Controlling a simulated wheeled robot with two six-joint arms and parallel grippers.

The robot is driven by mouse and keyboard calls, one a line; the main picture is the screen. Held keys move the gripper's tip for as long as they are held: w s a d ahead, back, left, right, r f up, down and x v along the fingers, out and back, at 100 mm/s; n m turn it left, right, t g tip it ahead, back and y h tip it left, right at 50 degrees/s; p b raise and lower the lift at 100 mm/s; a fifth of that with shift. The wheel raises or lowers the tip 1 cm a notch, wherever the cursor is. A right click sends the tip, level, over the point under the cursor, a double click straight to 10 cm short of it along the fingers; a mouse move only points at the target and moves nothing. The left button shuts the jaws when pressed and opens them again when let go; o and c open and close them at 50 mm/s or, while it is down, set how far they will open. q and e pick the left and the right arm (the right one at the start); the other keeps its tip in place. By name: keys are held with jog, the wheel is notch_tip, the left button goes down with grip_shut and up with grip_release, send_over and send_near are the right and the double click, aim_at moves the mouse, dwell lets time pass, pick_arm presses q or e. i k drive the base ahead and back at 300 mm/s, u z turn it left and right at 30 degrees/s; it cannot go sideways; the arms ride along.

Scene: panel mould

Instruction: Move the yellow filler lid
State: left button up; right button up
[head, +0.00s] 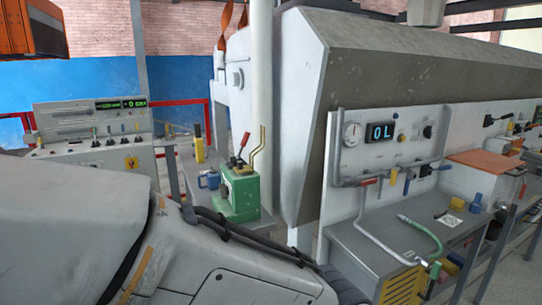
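No yellow part in the head view can be told for sure as the filler lid. A yellow upright object (198,148) stands on the grey bench in the middle left. A green unit (239,197) with a red-tipped lever and bent yellow pipes stands on the same bench, with a small yellow part (223,189) on its left side. Neither of my grippers is in view; only large pale arm parts fill the lower left.
A blue jug (209,180) stands beside the green unit. A control console (95,155) is at left. A panel with a gauge and display (380,131) rises above a grey bench (372,238) with a green hose (424,236). A large grey housing (400,70) fills the back.

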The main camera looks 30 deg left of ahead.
aim_at(239, 168)
jog(key=u, duration=0.15)
jog(key=i, duration=0.65)
jog(key=u, duration=0.95)
jog(key=i, duration=0.5)
jog(key=u, duration=0.55)
